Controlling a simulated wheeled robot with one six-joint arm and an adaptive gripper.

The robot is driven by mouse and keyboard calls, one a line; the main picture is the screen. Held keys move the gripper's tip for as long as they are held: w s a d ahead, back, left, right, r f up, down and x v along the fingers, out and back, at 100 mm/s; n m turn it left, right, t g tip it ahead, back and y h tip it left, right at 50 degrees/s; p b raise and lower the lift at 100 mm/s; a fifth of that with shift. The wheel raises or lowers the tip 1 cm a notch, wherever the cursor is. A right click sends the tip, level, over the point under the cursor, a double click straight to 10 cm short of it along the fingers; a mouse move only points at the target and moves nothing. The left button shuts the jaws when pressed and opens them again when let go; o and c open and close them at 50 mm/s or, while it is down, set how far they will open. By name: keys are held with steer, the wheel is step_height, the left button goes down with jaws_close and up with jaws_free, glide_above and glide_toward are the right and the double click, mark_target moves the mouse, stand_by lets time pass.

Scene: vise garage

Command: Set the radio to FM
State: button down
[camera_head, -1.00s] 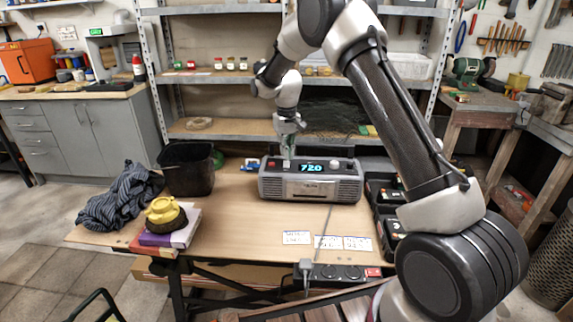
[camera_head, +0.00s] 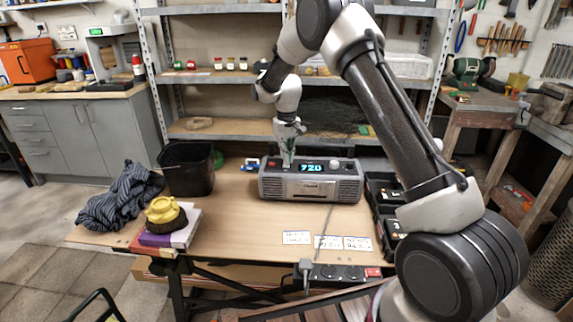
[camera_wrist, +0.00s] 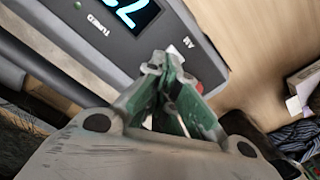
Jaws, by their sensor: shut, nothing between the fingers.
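The radio (camera_head: 330,188) is a grey box standing upright near the back of the table. Its blue display (camera_head: 312,167) reads 720. My gripper (camera_head: 287,164) points down at the top left part of the radio, left of the display. In the wrist view my gripper (camera_wrist: 163,64) has its green-padded fingers together and empty, over the radio's dark panel (camera_wrist: 140,48). A small white label (camera_wrist: 188,42), possibly AM, shows beside the fingertips. A red part (camera_wrist: 199,87) is mostly hidden behind a finger. I cannot tell whether the fingertips touch the panel.
A black bin (camera_head: 187,172), a striped cloth (camera_head: 120,198) and a yellow object (camera_head: 163,210) on books are at the table's left. Black trays (camera_head: 382,193) stand right of the radio. White cards (camera_head: 328,242) lie near the front edge.

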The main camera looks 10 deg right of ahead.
steer(key=shift+f, duration=0.4)
steer(key=shift+r, duration=3.55)
steer(key=shift+g, duration=0.6)
steer(key=s+f, duration=0.1)
steer(key=s, duration=0.1)
steer(key=s+d, duration=0.1)
steer(key=s+f, duration=0.1)
steer(key=s, duration=0.1)
steer(key=shift+s+d+f, duration=0.15)
steer(key=shift+s+f, duration=0.15)
steer(key=s+d+r+t, duration=0.2)
steer(key=s+d+r, duration=0.2)
steer(key=s+r, duration=0.3)
steer(key=s+d+r+m+t, duration=0.1)
steer(key=s+d+r, duration=0.4)
steer(key=s, duration=1.3)
steer(key=s+d+r+m+t, duration=0.1)
steer(key=s+d+r, duration=0.3)
steer(key=s+r, duration=0.4)
steer(key=s+t, duration=0.1)
steer(key=s, duration=0.4)
steer(key=shift+s+d+r+t, duration=0.2)
steer(key=shift+d+r+t, duration=0.1)
steer(key=shift+r, duration=0.1)
